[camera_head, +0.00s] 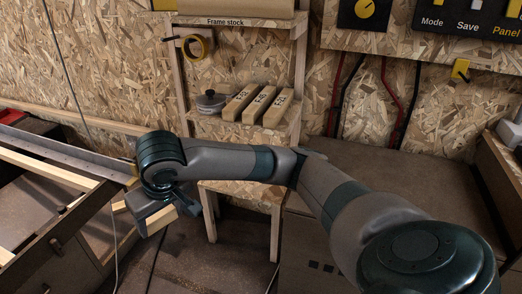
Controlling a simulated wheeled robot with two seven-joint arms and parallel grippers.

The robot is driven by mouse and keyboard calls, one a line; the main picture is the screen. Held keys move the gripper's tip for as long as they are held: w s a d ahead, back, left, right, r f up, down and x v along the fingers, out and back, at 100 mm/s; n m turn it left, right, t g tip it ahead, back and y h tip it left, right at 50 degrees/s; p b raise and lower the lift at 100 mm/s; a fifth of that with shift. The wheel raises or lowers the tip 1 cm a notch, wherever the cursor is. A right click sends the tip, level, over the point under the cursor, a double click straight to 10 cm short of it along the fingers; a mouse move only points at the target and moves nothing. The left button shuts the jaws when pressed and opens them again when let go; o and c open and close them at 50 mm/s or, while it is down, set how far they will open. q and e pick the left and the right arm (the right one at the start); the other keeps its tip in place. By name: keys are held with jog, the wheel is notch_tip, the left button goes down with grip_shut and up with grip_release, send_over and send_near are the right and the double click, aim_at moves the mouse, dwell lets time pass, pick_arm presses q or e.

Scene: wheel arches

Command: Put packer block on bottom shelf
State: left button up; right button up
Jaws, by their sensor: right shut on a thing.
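My right arm reaches across from the lower right, and its right gripper (172,210) points down in front of the shelf unit's left side. It is shut on a pale wooden block (160,221), which looks like the packer block; the gripper hides part of it. The lowest board I can see on the shelf unit, the bottom shelf (250,191), is to the right of the gripper and partly behind my forearm. Its visible part looks bare. My left gripper is not in view.
The middle shelf (205,119) holds a dark-lidded pot (211,101) and several labelled wooden blocks (257,104). A yellow tape roll (195,47) hangs above. A bench frame with a metal rail (70,154) stands at left, close to the gripper. A brown cabinet top (365,170) is at right.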

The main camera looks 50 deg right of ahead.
dwell(0.3)
